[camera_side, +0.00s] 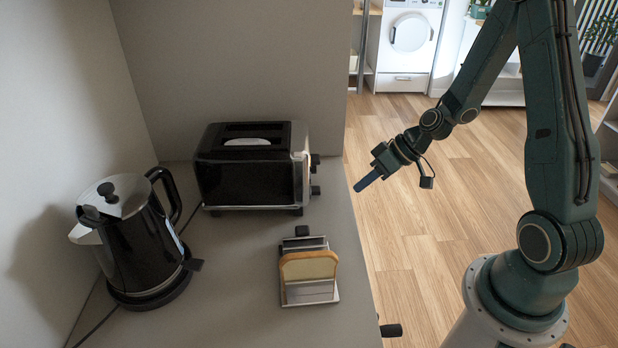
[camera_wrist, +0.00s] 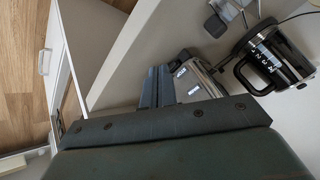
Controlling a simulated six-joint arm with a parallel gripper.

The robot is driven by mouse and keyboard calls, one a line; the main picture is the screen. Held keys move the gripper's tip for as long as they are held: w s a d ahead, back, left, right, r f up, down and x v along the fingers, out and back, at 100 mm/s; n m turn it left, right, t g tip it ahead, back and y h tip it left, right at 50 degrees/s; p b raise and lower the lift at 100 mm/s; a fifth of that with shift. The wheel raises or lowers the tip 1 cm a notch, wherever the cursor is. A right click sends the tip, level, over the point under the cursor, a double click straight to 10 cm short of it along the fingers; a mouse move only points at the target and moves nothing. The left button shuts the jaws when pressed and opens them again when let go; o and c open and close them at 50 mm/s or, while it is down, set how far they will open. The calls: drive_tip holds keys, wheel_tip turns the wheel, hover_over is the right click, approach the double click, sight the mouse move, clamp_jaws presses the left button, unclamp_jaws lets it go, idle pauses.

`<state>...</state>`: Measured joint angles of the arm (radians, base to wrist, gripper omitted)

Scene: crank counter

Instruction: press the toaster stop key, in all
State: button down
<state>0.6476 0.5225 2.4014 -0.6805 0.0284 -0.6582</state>
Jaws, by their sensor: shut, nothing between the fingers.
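The black toaster (camera_side: 245,178) stands at the back of the counter, with its silver control end facing right towards my gripper. Dark controls (camera_side: 315,190) stick out of that end; I cannot tell which is the stop key. In the wrist view, part of the toaster's silver panel (camera_wrist: 198,85) with small white labels shows beside my fingers, and the rest is hidden behind my gripper body. My gripper (camera_side: 364,184) is shut and empty, its blue fingers pointing down-left. It hangs to the right of the toaster, apart from it, past the counter's edge. The fingers also show in the wrist view (camera_wrist: 156,86).
A toast rack (camera_side: 310,295) holding a bread slice (camera_side: 309,266) stands in front of the toaster. A black kettle (camera_side: 135,245) stands at the left. A dark crank handle (camera_side: 390,330) juts from the counter's right edge. Walls close the back and left; the right is open floor.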

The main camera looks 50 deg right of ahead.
drive_tip(key=shift+w+d+f+m+t, duration=0.15)
drive_tip(key=shift+d+f+m+t, duration=0.2)
drive_tip(key=shift+f, duration=0.45)
drive_tip(key=shift+w+d+f+m+t, duration=0.15)
drive_tip(key=shift+d+f, duration=0.3)
drive_tip(key=shift+f, duration=0.3)
drive_tip(key=shift+a, duration=0.1)
drive_tip(key=shift+w+a, duration=2.95)
drive_tip(key=shift+w, duration=0.2)
drive_tip(key=shift+w+a, duration=0.5)
drive_tip(key=shift+w, duration=0.05)
idle(0.5)
idle(0.3)
drive_tip(key=shift+s+d, duration=0.5)
drive_tip(key=shift+s, duration=0.05)
drive_tip(key=shift+s+d, duration=1.75)
drive_tip(key=shift+s, duration=0.1)
